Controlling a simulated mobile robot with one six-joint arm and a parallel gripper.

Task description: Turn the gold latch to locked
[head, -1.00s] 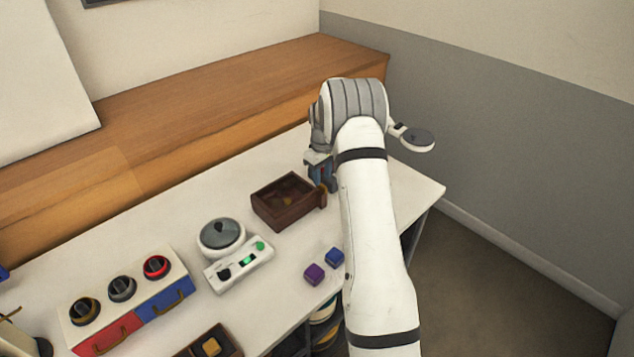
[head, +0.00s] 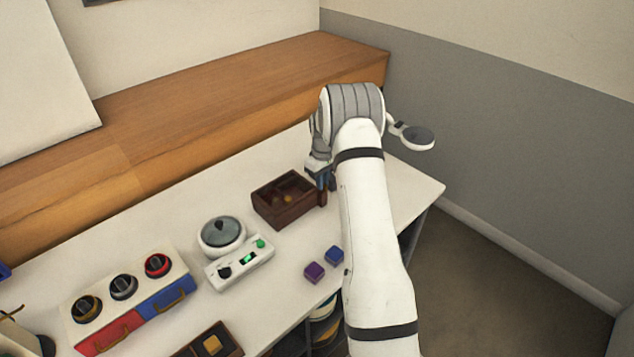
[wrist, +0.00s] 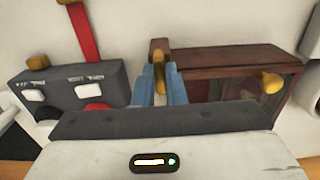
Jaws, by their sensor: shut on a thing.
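The gold latch (wrist: 158,62) is an upright gold piece at the end of the dark brown wooden box, seen in the wrist view. My gripper (wrist: 160,84) has its two blue fingers on either side of it and is shut on it. The latch's lower part is hidden behind the fingers. In the head view my gripper (head: 321,177) is at the right end of the brown box (head: 268,211), and the latch is mostly hidden. I cannot read from the frames which position the latch stands in.
A rounded gold knob (wrist: 271,83) is on the box's other side. A grey panel (wrist: 68,87) with a red strip stands beside the box. Blue (head: 334,255) and purple (head: 314,272) cubes, a white scale-like device (head: 240,264) and a three-dial drawer unit (head: 130,300) share the table.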

